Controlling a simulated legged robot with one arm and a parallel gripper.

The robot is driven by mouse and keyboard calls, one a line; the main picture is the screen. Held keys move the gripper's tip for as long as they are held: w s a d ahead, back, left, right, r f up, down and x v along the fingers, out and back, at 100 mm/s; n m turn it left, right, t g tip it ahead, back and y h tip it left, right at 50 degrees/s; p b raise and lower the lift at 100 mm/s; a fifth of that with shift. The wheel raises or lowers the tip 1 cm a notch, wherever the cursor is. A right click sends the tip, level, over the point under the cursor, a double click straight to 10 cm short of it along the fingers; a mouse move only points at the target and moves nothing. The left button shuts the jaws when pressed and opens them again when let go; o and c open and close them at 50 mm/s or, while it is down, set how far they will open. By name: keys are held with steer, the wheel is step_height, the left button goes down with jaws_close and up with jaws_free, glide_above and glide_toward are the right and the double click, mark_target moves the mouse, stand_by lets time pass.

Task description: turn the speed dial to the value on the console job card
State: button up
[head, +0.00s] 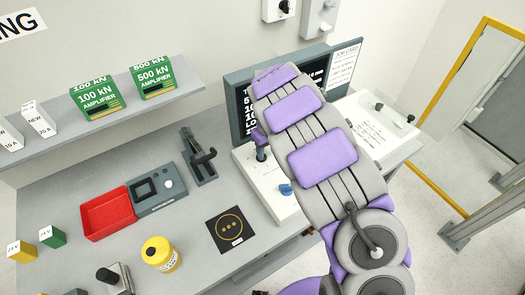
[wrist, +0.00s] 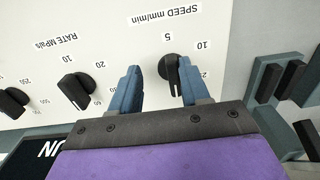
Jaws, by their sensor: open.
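The black speed dial (wrist: 172,68) is on a white panel in the wrist view, under an upside-down "SPEED mm/min" label. The numbers 5 and 10 show around it. My gripper (wrist: 159,68) is open, with its blue fingers on either side of the dial. The right finger is close to the dial and there is a wider gap on the left. I cannot tell whether they touch. The job card (head: 345,66) is beside the dark screen in the head view; its lines are too small to read. My arm hides most of the console (head: 268,194).
The rate dial (wrist: 75,90) is left of the speed dial, with another black dial (wrist: 12,102) further left. Dark blocks (wrist: 290,80) are at the right. In the head view, a red tray (head: 108,213) and a yellow pot (head: 160,254) stand on the bench.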

steer(key=shift+w+d+f, duration=0.1)
steer(key=shift+d+f, duration=0.2)
steer(key=a, duration=0.4)
steer(key=shift+w+f, duration=0.15)
steer(key=shift+f, duration=0.1)
steer(key=shift+c, duration=0.3)
steer(key=shift+a, duration=0.15)
steer(key=shift+c, duration=0.9)
steer(key=d, duration=0.2)
steer(key=shift+d+r, duration=0.25)
steer(key=shift+d, duration=0.05)
jaws_close()
steer(key=shift+a, duration=0.5)
